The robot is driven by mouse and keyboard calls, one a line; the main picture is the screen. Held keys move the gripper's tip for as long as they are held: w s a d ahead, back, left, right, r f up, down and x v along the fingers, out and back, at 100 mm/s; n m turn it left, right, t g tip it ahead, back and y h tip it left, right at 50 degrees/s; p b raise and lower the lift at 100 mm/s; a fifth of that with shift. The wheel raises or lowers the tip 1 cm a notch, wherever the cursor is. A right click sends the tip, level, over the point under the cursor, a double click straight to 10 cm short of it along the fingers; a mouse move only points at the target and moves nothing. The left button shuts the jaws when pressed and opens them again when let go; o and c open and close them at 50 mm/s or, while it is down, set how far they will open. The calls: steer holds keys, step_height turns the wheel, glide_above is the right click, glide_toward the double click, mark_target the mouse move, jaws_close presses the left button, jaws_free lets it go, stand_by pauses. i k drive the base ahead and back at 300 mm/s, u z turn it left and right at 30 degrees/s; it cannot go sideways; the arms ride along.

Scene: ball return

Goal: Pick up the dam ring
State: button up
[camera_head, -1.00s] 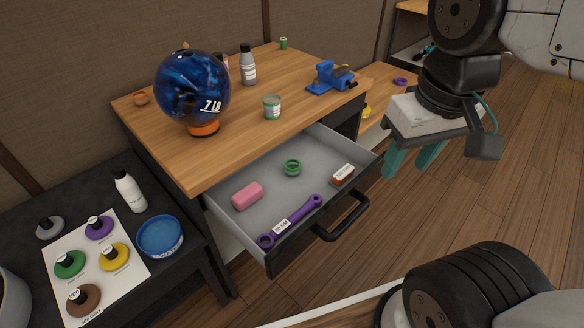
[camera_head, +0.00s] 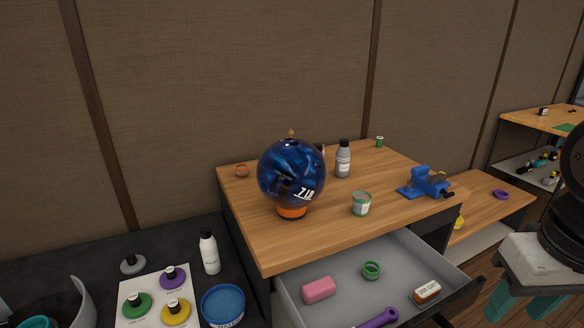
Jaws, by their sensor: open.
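Several small rings show, and I cannot tell by label which is the dam ring. A green ring (camera_head: 371,270) lies in the open drawer (camera_head: 345,297). An orange ring-like item (camera_head: 242,171) sits at the back left of the wooden bench top (camera_head: 320,241). A purple ring (camera_head: 500,194) lies on the lower bench at the right. A blue bowling ball (camera_head: 292,173) marked 7 LB rests on an orange support ring (camera_head: 292,211). My gripper (camera_head: 520,308) is at the lower right, its teal fingers apart and empty, away from all the rings; its fingertips are near the bottom edge.
The drawer also holds a pink block (camera_head: 319,290), a labelled brown-and-white block (camera_head: 426,291) and a purple wrench (camera_head: 379,318). A green tin (camera_head: 361,204), a grey bottle (camera_head: 343,159) and a blue vise (camera_head: 427,183) stand on the bench. A blue tub (camera_head: 223,306) sits at lower left.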

mark_target(370, 271)
steer(key=u, duration=0.05)
steer(key=k, duration=0.45)
steer(key=z, duration=0.8)
steer(key=i, duration=0.8)
steer(key=u, duration=0.55)
